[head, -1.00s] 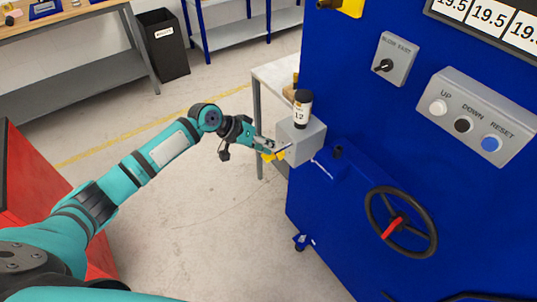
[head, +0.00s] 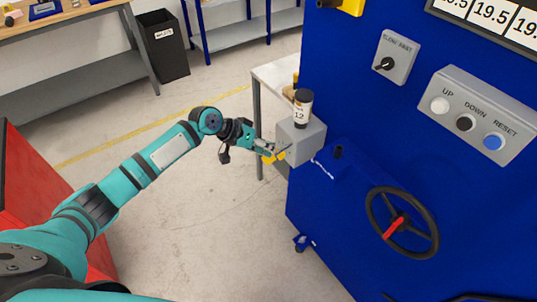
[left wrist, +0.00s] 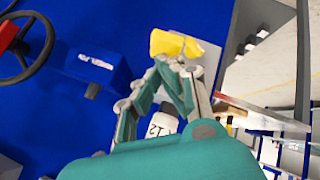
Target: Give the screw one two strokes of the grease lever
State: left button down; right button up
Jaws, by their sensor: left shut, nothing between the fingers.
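A grey box (head: 306,143) on the side of the blue machine carries a dark-capped white bottle (head: 302,108) marked 12. The yellow grease lever (head: 268,159) shows low at the box's left side, and in the left wrist view (left wrist: 176,44) just beyond the fingertips. My left gripper (head: 277,150) is at the lever, beside the box. In the left wrist view its fingers (left wrist: 178,65) come together with nothing between them. I cannot tell whether they touch the lever. The screw is not clearly identifiable. My right gripper is not in view.
The blue machine (head: 345,215) fills the right, with a black handwheel (head: 402,222), a button panel (head: 472,122) and a selector switch (head: 397,62). A light table (head: 272,75) stands behind the grey box. A red cabinet (head: 30,185) is at left. The floor between is clear.

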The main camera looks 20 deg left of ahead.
pick_arm(q)
jog(key=shift+f, duration=0.55)
jog(key=shift+r, duration=0.1)
dwell(0.7)
jog(key=shift+r+p, duration=1.4)
jog(key=shift+r, duration=0.3)
notch_tip(320, 180, up, 5)
jog(key=p, duration=0.4)
